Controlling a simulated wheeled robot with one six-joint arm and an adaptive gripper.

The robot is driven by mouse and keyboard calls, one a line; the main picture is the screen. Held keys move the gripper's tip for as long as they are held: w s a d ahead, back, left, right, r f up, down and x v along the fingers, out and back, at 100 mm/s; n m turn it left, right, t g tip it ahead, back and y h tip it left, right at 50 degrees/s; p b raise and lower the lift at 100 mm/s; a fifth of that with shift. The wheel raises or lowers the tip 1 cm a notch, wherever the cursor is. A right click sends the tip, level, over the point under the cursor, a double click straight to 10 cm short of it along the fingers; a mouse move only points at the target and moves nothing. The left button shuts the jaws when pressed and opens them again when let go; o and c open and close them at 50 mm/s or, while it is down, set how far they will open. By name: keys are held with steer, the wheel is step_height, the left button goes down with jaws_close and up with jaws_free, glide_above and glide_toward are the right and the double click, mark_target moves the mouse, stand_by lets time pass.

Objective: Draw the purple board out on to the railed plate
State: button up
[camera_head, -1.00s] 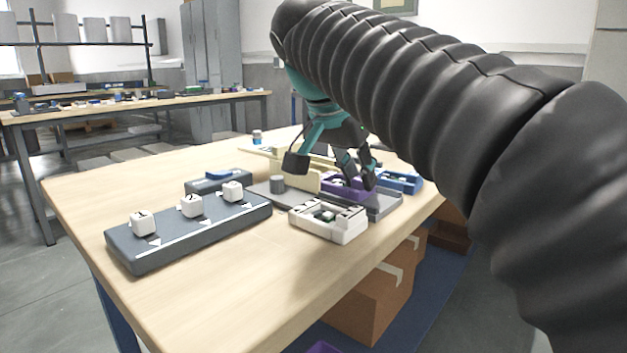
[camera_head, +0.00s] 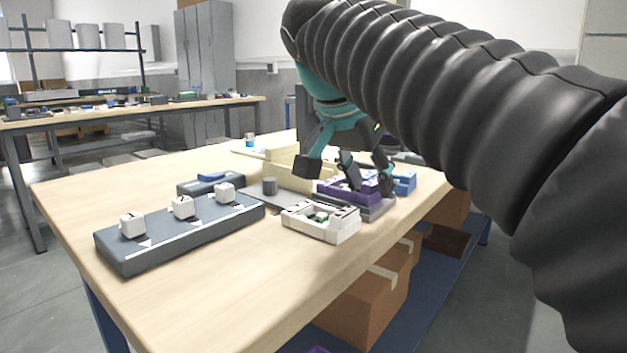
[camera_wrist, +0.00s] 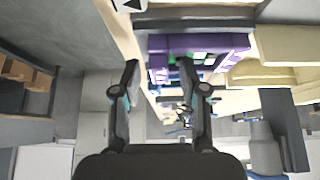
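The purple board (camera_head: 347,193) lies at the right part of the table, beside a cream block (camera_head: 287,174). A grey plate (camera_head: 376,213) shows at its near right edge and looks like the railed plate. My gripper (camera_head: 368,188) is low over the board's right end. In the wrist view, the fingers of my gripper (camera_wrist: 160,66) stand apart with nothing clearly between them. The purple board (camera_wrist: 200,42), with green and white parts, lies just beyond the tips, more toward the right finger. Whether a finger touches it I cannot tell.
A white tray (camera_head: 320,228) with small parts stands in front of the plate. A blue box (camera_head: 404,182) is at the right. A long dark block (camera_head: 175,238) bears white cubes at the left. The front table top is clear.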

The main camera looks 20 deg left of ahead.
steer(key=shift+r+p, duration=2.95)
steer(key=shift+r, duration=0.1)
steer(key=shift+d, duration=0.1)
steer(key=s+d+f+n, duration=0.2)
steer(key=d+f, duration=0.3)
steer(key=d, duration=0.4)
steer(key=s+d+f, duration=0.4)
steer(key=s+f, duration=0.1)
steer(key=f, duration=0.2)
steer(key=s+d+f+n+y, duration=0.1)
steer(key=s+d+f, duration=0.3)
steer(key=f, duration=0.4)
steer(key=s+d+f+n+y, duration=0.1)
steer(key=s+d+f, duration=0.4)
steer(key=f, duration=0.3)
steer(key=shift+s+d+f, duration=0.25)
steer(key=shift+s+d, duration=0.1)
